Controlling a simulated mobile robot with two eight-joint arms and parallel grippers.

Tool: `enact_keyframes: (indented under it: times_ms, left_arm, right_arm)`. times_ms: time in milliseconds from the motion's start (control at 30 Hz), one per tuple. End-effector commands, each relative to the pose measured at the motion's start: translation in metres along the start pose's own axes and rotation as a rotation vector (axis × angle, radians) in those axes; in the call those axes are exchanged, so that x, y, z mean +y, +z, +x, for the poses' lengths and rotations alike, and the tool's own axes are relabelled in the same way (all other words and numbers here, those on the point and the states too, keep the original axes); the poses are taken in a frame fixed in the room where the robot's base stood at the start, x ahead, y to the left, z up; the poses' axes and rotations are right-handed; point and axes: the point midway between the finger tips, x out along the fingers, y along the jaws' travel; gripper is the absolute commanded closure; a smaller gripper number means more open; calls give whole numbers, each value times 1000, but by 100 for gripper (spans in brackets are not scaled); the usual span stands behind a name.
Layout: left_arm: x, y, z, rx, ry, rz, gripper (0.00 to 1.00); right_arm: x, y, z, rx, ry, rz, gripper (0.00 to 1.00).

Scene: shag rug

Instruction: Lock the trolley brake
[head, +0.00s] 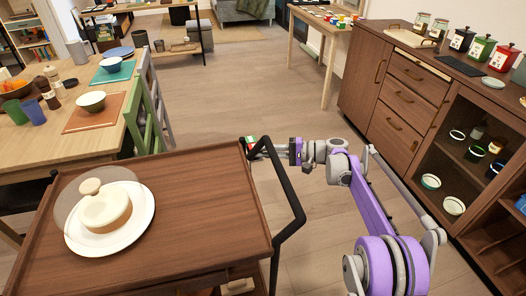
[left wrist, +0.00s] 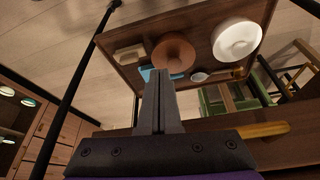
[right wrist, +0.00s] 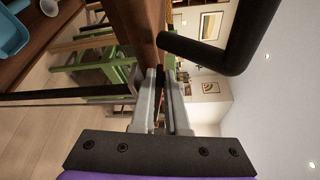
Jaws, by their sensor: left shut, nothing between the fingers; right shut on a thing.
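The wooden trolley (head: 190,185) stands in front of me with a black push handle (head: 283,178) on its right side. My right gripper (head: 254,149) is at the trolley's far right corner, beside the handle's far end and a small red, white and green marking (head: 250,140). In the right wrist view, its fingers (right wrist: 160,80) are shut on a thin dark part, apparently the brake lever, mostly hidden between them. The handle (right wrist: 232,50) passes close by. My left gripper (left wrist: 158,75) is shut and empty in the left wrist view, before the trolley's lower shelf; the head view does not show it.
The lower shelf holds a brown bowl (left wrist: 174,52) and a white dish (left wrist: 237,39). A dining table (head: 85,120) is at left, a cabinet (head: 395,95) at right. Floor between is clear.

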Motion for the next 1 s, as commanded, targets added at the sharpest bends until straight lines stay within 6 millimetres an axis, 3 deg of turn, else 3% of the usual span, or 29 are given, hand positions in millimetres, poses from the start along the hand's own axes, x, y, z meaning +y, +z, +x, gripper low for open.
enact_keyframes:
  times_ms: [200,467,500,533,1000]
  left_arm:
    - [0,0,-1,0,0,0,100]
    - [0,0,-1,0,0,0,100]
    - [0,0,-1,0,0,0,100]
    - [0,0,-1,0,0,0,100]
    - [0,0,-1,0,0,0,100]
  right_arm:
    - [7,1,0,-1,-43,-103,100]
    - [8,1,0,-1,-45,-110,100]
    - [8,1,0,-1,-45,-110,80]
    - [8,1,0,-1,-45,-110,75]
    - [6,0,0,-1,-35,-88,75]
